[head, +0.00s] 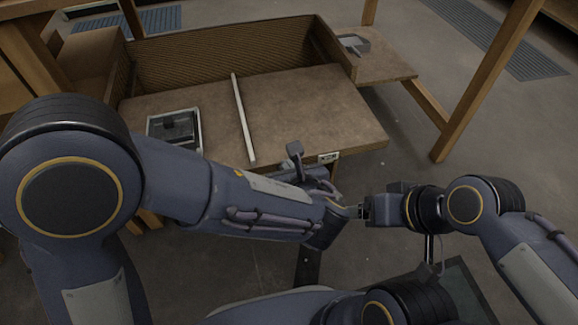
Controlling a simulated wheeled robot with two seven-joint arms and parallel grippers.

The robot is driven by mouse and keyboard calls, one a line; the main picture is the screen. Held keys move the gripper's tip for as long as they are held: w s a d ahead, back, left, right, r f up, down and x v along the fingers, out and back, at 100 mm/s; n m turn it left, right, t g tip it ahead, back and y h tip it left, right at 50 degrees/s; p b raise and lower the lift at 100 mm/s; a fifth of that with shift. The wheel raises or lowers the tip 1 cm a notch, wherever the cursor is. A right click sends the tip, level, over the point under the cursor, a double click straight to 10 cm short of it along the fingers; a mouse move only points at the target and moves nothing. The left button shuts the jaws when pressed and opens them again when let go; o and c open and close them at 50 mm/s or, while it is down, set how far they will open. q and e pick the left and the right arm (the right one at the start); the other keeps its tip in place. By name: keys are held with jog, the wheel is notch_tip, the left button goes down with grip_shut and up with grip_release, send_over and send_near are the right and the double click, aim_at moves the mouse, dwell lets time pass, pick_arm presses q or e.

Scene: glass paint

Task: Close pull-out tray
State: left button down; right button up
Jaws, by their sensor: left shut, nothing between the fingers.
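A small brown board (393,72) juts out from the right side of a wooden bench and looks like the pull-out tray; I cannot be sure. A small grey open box (354,43) sits on it. The bench's wide brown top (300,105) lies nearer. My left gripper (352,211) is shut and empty, low in front of the bench, well apart from the board. My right gripper (364,211) points left and comes close to the left one in the picture. Its fingers are too small and dark to read, and I cannot tell whether the two touch.
A pale strip (243,117) and a dark framed box (175,130) lie on the bench top. A raised back wall (225,57) rims it. A wooden leg (485,85) stands at the right.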

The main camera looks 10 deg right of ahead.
pick_arm(q)
jog(key=p, duration=0.2)
send_near(262, 92)
jog(key=f, duration=0.1)
jog(key=s+f, duration=0.1)
jog(key=f, duration=0.1)
jog(key=shift+f, duration=0.15)
jog(key=shift+w+a+p, duration=0.1)
jog(key=shift+w+p, duration=0.65)
jog(key=shift+w, duration=2.8)
pick_arm(e)
jog(key=shift+w+r, duration=0.55)
jog(key=shift+r, duration=0.4)
jog(key=shift+w+r, duration=0.5)
jog(key=shift+r, duration=0.4)
